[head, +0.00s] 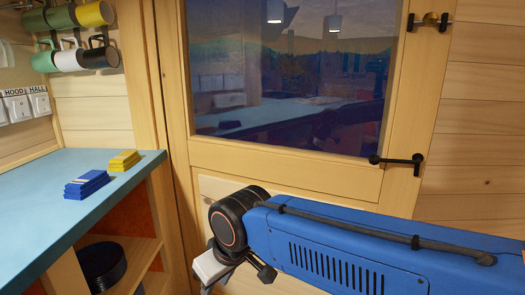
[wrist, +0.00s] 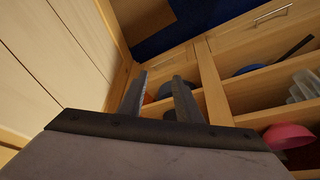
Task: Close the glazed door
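The glazed door (head: 285,160) stands in the middle of the head view. It has a pale wooden frame around a dark, reflecting pane (head: 290,80). I cannot tell whether the door is fully shut or slightly ajar. My gripper (wrist: 160,80) points downward in front of the door's lower part, left of the handle and apart from it. Its two fingers are spread with nothing between them. My blue arm hides part of the door's bottom.
A blue-topped counter (head: 40,190) stands at the left, with blue packets (head: 87,184) and yellow packets (head: 124,160) on it. Mugs (head: 70,55) hang above. Open shelves (wrist: 240,100) with a pink bowl (wrist: 287,136) lie right of my gripper in the wrist view.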

